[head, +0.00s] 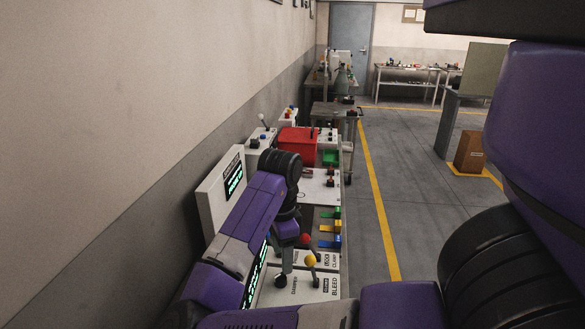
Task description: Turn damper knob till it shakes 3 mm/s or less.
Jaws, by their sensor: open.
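My gripper (284,272) points down over the near end of a long bench panel at the left wall, with my purple arm reaching across to it. Its fingers are small and dark here, and I cannot make out the gap between them. The damper knob cannot be told apart from the dark shape at the fingertips, so I cannot tell whether they touch. A white wall box with a green-lit display (235,180) stands behind my arm. Another green readout (257,273) shows nearer, partly covered by my arm. The figures are too small to read.
A yellow-topped lever (311,260) and a red-topped one (305,239) stand close right of my gripper. Labels there include BLEED. Coloured bins (330,227) and a red box (298,146) lie farther along.

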